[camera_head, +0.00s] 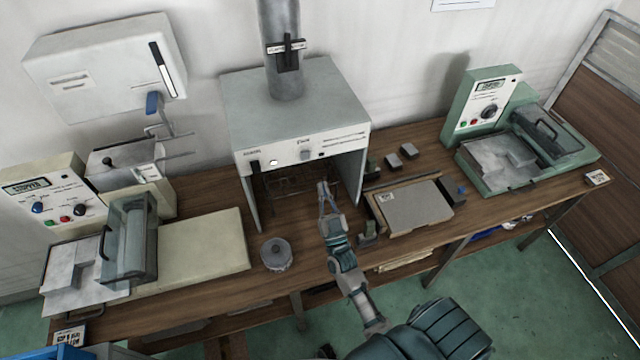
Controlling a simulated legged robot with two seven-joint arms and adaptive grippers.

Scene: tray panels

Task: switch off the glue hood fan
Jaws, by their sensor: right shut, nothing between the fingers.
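The grey glue hood (292,100) stands at the back middle of the bench, with a duct (281,75) rising from its top. Its front strip carries a dark rocker-like part (254,167) at the left, a pale round spot (274,163) and a grey knob (306,155). I cannot read which is the fan switch or its setting. My right gripper (323,188) is shut and empty, in front of the hood's opening, below the knob and apart from the strip. My left gripper is not in view.
A cream machine (50,195) stands at the left and a green machine (480,105) at the right. A round grey pot (276,253) sits left of my right arm. A grey panel (412,206) lies right of it. The cream slab (200,250) lies left of the pot.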

